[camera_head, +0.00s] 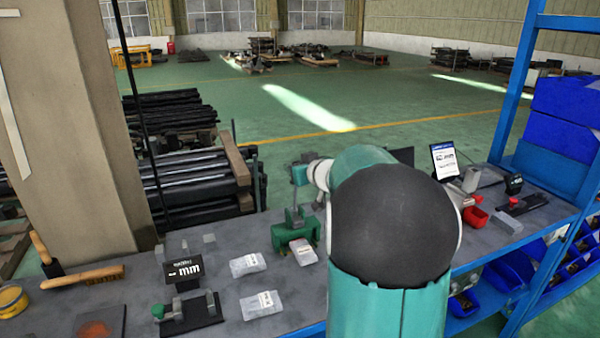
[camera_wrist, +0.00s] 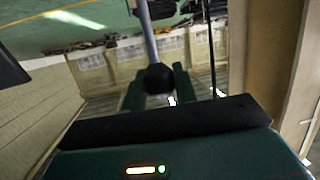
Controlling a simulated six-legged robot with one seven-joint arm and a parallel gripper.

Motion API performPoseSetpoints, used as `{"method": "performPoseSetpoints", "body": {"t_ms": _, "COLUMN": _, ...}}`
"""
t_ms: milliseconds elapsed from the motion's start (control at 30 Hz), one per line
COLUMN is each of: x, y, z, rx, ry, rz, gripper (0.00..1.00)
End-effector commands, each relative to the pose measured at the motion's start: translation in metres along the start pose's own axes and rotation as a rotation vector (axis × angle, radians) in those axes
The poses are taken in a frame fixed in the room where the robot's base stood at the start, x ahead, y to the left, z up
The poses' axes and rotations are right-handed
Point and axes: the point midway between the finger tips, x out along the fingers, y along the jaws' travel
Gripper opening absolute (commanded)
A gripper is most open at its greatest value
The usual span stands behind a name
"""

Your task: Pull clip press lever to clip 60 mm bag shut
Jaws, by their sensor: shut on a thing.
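The green clip press (camera_head: 296,232) stands on the grey bench in the head view, just left of my arm. A pale labelled bag (camera_head: 303,252) lies at its front; I cannot tell how far it is in the mouth. In the wrist view, the press lever shows as a grey rod (camera_wrist: 149,38) with a black ball knob (camera_wrist: 158,78). My gripper (camera_wrist: 158,84) has its two green fingers on either side of the knob and is shut on it. In the head view my arm hides part of the press area, and the lever is hard to make out there.
Two more labelled bags, one farther back (camera_head: 248,264) and one nearer (camera_head: 262,305), lie left of the press.

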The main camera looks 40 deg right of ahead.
Motion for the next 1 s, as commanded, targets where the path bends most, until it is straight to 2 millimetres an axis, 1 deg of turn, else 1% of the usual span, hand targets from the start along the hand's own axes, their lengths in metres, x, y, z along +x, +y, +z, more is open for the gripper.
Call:
{"method": "performPoseSetpoints", "body": {"t_ms": 100, "x": 0.003, "y": -0.001, "z": -0.001, "rx": 0.000, "ry": 0.000, "rz": -0.003, "gripper": 0.00}}
{"method": "performPoseSetpoints", "body": {"t_ms": 467, "x": 0.002, "y": 0.000, "z": 0.001, "rx": 0.001, "ry": -0.001, "rz": -0.003, "gripper": 0.00}}
{"method": "performPoseSetpoints", "body": {"t_ms": 500, "x": 0.001, "y": 0.000, "z": 0.001, "rx": 0.001, "ry": -0.002, "rz": -0.003, "gripper": 0.32}}
{"method": "performPoseSetpoints", "body": {"t_ms": 600, "x": 0.001, "y": 0.000, "z": 0.001, "rx": 0.001, "ry": -0.002, "rz": -0.002, "gripper": 0.49}}
{"method": "performPoseSetpoints", "body": {"t_ms": 867, "x": 0.001, "y": 0.001, "z": 0.000, "rx": 0.000, "ry": -0.001, "rz": -0.001, "gripper": 0.49}}
{"method": "performPoseSetpoints", "body": {"t_ms": 1000, "x": -0.008, "y": 0.001, "z": -0.001, "rx": 0.000, "ry": 0.001, "rz": 0.000, "gripper": 0.49}}
